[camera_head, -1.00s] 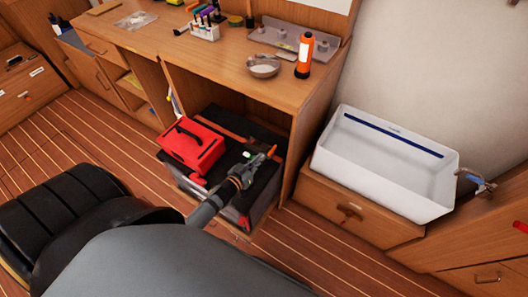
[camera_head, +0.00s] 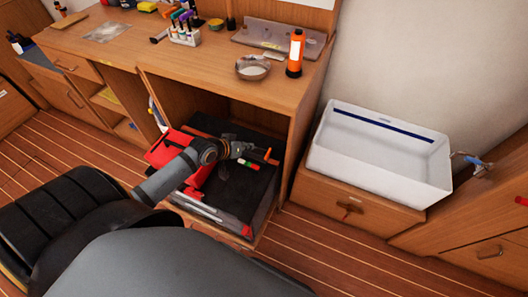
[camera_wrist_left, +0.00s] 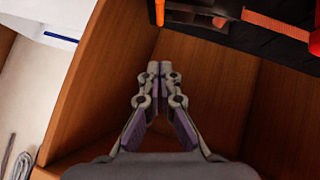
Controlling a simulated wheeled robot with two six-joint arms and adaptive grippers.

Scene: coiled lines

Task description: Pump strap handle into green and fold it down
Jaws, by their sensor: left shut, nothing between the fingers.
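My left gripper (camera_head: 258,152) reaches in from the left over the black-topped box (camera_head: 262,180) in the open bay under the counter. Its fingers are shut and empty; the wrist view shows the closed fingertips (camera_wrist_left: 160,68) against brown wood. My right gripper is not in view.
A red case (camera_head: 166,150) sits on the box, partly hidden by my left arm. Wooden bay walls (camera_head: 294,140) stand close at the right. A white sink (camera_head: 375,160) stands farther right.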

